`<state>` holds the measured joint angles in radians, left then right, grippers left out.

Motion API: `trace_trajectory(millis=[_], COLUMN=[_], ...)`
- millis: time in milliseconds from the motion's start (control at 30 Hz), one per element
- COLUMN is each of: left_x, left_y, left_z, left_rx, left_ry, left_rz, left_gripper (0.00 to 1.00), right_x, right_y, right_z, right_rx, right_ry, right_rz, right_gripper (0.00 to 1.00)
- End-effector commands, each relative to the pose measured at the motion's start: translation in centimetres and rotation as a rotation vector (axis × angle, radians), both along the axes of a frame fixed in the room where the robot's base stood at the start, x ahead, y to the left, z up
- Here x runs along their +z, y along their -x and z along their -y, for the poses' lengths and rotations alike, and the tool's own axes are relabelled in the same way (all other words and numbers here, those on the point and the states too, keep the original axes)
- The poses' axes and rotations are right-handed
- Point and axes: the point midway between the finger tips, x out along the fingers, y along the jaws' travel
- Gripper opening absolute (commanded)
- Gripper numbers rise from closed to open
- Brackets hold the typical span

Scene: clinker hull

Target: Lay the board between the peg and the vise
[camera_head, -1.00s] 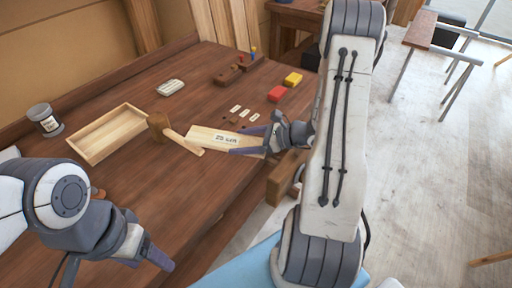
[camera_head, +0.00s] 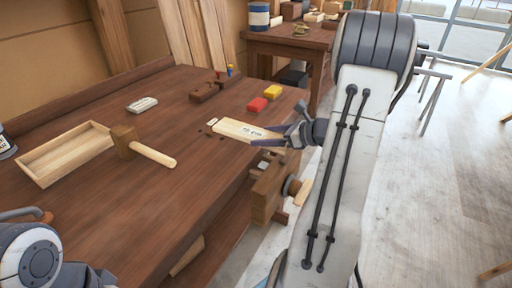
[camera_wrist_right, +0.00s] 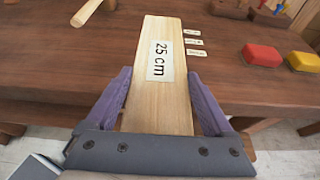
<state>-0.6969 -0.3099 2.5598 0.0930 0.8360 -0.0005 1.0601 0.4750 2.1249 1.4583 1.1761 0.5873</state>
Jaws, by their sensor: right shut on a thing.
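My right gripper (camera_head: 290,137) is shut on the pale wooden board (camera_head: 240,130), which carries a "25 cm" label. In the right wrist view the board (camera_wrist_right: 165,95) lies between the purple fingers (camera_wrist_right: 160,105), pointing away across the bench. I cannot tell whether it touches the bench top. The wooden vise (camera_head: 268,190) is on the bench's front edge, below and nearer than the gripper. Small dark holes show beside the board's far end; I cannot make out a peg. Part of my left arm is at the lower left; its fingers are out of view.
A mallet (camera_head: 150,153) lies left of the board, beside an open wooden tray (camera_head: 68,160). A red block (camera_head: 258,104) and a yellow block (camera_head: 272,92) sit behind the board. Small white labels (camera_wrist_right: 194,42) lie right of it in the wrist view. The front-left bench top is clear.

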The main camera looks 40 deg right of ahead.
Motion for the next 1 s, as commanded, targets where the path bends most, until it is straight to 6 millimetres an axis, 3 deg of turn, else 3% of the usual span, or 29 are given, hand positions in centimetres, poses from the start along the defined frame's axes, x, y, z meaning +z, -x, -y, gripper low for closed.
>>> trace_trajectory(millis=[100, 300, 633, 1000], left_x=[0.2, 0.3, 0.4, 0.1], left_y=[0.0, 0.0, 0.0, 0.0], left_z=[0.0, 0.0, 0.0, 0.0], left_rx=[0.000, 0.000, 0.000, 0.000], left_ry=[0.000, 0.000, 0.000, 0.000], left_rz=[0.000, 0.000, 0.000, 0.000], left_gripper=[0.68, 0.68, 0.68, 0.68], right_x=[-1.6, -2.8, -6.7, -7.2], right_y=[-2.6, -4.8, -4.9, -4.9], right_z=[0.1, 0.5, 0.5, 0.5], right_rx=[0.004, 0.001, 0.001, 0.000], right_ry=[-0.003, 0.000, -0.001, 0.000], right_rz=[-0.001, 0.001, 0.000, 0.001], right_gripper=[0.23, 0.23, 0.23, 0.23])
